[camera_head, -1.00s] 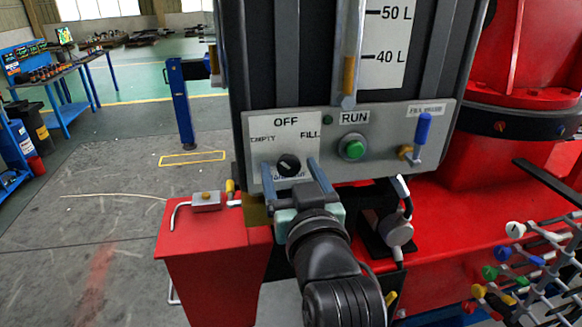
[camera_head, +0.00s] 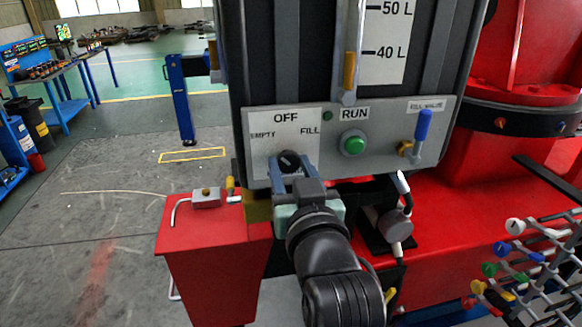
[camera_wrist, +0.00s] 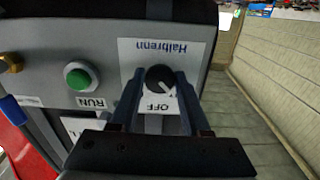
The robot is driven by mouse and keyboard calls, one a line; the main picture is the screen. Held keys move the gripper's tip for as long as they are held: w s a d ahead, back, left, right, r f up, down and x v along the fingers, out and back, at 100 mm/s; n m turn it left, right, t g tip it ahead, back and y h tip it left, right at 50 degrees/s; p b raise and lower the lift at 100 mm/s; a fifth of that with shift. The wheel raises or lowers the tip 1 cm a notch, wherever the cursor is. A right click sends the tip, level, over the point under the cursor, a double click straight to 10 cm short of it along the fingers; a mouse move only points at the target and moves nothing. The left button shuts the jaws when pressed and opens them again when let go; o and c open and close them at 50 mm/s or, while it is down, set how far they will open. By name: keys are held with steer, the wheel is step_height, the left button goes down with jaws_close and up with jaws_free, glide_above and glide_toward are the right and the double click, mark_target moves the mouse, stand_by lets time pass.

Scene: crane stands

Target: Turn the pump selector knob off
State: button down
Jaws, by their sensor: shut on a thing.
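The pump selector knob (camera_head: 288,161) is a small black round knob on a white label plate, with OFF above it, EMPTY to its left and FILL to its right. In the wrist view the knob (camera_wrist: 158,77) shows upside down, with a short light pointer mark on its face. My gripper (camera_head: 289,165) is shut on the knob, one blue-grey finger on each side. The wrist view also shows the two fingers (camera_wrist: 158,84) flanking it. The lower lettering on the plate is hidden by my gripper in the head view.
A green RUN button (camera_head: 354,144) and a blue-handled fill valve (camera_head: 422,127) sit to the right on the same grey panel (camera_head: 385,165). A red base with a small block and bent rod (camera_head: 205,198) lies below left. Open floor is at the left.

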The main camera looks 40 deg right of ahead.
steer(key=shift+m, duration=0.3)
steer(key=m, duration=0.3)
steer(key=shift+a+m, duration=0.1)
steer(key=shift+m, duration=2.3)
steer(key=shift+c, duration=1.9)
jaws_free()
